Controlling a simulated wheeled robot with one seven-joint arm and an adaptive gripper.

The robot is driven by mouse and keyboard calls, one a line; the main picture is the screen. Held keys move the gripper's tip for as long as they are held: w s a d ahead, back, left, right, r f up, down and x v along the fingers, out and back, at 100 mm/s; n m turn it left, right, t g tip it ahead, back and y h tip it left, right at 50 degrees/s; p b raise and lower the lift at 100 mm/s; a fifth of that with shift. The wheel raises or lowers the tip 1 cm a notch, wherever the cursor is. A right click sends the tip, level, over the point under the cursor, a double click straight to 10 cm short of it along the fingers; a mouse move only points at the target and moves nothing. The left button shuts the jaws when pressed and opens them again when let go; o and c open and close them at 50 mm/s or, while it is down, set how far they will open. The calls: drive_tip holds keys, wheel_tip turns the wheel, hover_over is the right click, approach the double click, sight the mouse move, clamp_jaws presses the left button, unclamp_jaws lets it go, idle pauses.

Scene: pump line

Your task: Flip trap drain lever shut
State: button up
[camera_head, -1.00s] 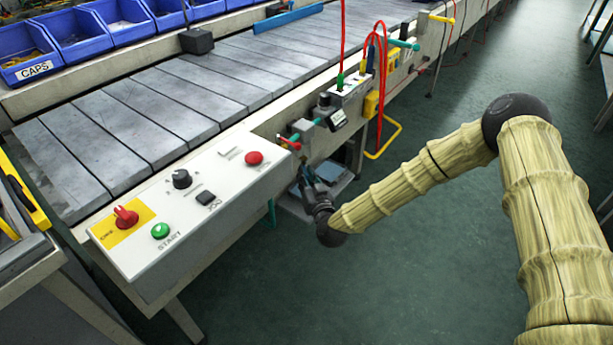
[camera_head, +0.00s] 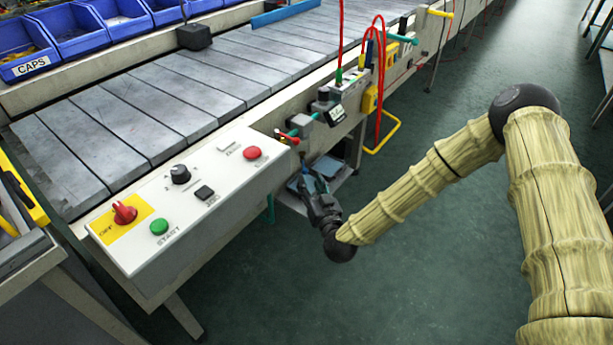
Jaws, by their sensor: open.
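A red-handled lever (camera_head: 286,137) sits on a small valve with a teal fitting on the conveyor's side rail, just right of the control box. I cannot tell for sure whether this is the trap drain lever, nor read its exact position. My gripper (camera_head: 303,178) is open, below and slightly right of this lever, pointing up toward the rail. It appears apart from the lever and holds nothing I can see. Its fingertips are small and dark against the shelf behind them.
A white control box (camera_head: 222,180) juts out left of my gripper. Right of the valve are a grey block (camera_head: 331,112), red hoses (camera_head: 380,75) and a yellow bent bar (camera_head: 388,141). A low shelf (camera_head: 328,170) lies behind my gripper. The green floor at right is open.

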drive_tip(key=v, duration=0.5)
drive_tip(key=shift+s+d, duration=0.1)
drive_tip(key=shift+s, duration=0.25)
drive_tip(key=s+d+f+g, duration=0.2)
drive_tip(key=s+f+g, duration=0.5)
drive_tip(key=s+f, duration=0.75)
drive_tip(key=s+d+f+m+g+h, duration=0.1)
drive_tip(key=s+d+f+g+h, duration=0.15)
drive_tip(key=s+d, duration=0.5)
drive_tip(key=s+d+f+g+h, duration=0.15)
drive_tip(key=s+d+g, duration=0.3)
drive_tip(key=s, duration=0.55)
drive_tip(key=s+d+f+m+g+h, duration=0.1)
drive_tip(key=s+d+f+g+h, duration=0.15)
drive_tip(key=s+d, duration=0.5)
wheel_tip(320, 180, up, 21)
drive_tip(key=a+p, duration=0.1)
drive_tip(key=p, duration=2)
drive_tip(key=shift+s+f+y, duration=0.15)
drive_tip(key=shift+s+y, duration=0.15)
drive_tip(key=shift+y, duration=0.05)
